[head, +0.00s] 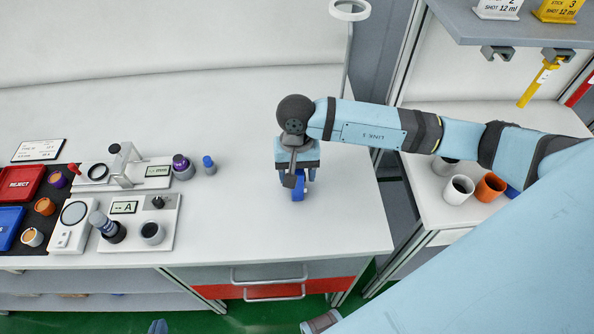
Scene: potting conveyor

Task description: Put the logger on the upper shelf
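Instruments, a red tray (20,184) and small jars crowd the bench's left part. A blue-topped piece (208,165) stands left of my gripper. A ring on a post (349,10) rises behind. Hooks (497,53) hang under the shelf; cups (458,189) stand on the lower level.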

